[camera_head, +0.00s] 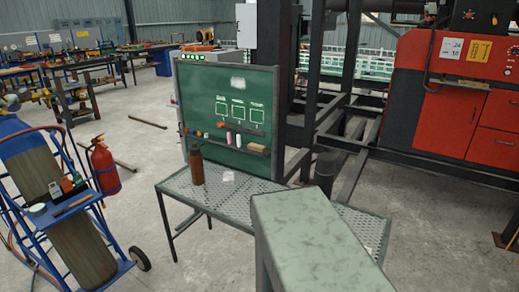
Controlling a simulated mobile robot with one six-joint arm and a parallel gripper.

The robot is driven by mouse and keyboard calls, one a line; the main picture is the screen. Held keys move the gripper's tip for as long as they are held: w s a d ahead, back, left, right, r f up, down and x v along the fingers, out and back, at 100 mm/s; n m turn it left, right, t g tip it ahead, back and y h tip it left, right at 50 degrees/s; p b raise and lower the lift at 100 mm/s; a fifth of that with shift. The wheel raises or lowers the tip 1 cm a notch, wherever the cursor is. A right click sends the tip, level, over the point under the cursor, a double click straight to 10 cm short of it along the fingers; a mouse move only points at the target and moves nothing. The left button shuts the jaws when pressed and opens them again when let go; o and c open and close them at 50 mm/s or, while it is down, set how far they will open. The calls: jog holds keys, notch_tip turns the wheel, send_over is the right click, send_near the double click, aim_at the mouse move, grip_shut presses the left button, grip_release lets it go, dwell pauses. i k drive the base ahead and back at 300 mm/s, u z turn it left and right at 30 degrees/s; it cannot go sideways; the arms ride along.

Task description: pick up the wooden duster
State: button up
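A small brown block that looks like the wooden duster (257,147) lies at the right end of the ledge of a green chalkboard (205,84). It is small in the picture, so its details cannot be made out. Pink and white chalk-like pieces (233,139) lie on the ledge to its left. The board stands upright on a perforated metal table (222,198). My gripper is not in view, so its state and its distance from the duster do not show.
A brown bottle (197,168) stands on the table left of the duster. A dark cylinder (325,173) stands at right. A blue trolley (30,140) and a red fire extinguisher (104,166) are at left. A red machine (432,105) and dark metal frames are behind right.

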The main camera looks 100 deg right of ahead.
aim_at(255, 148)
jog(key=z, duration=0.05)
jog(key=k, duration=1.95)
jog(key=z, duration=4.4)
jog(key=i, duration=0.1)
jog(key=u, duration=3.1)
jog(key=i, duration=0.15)
jog(key=z, duration=0.05)
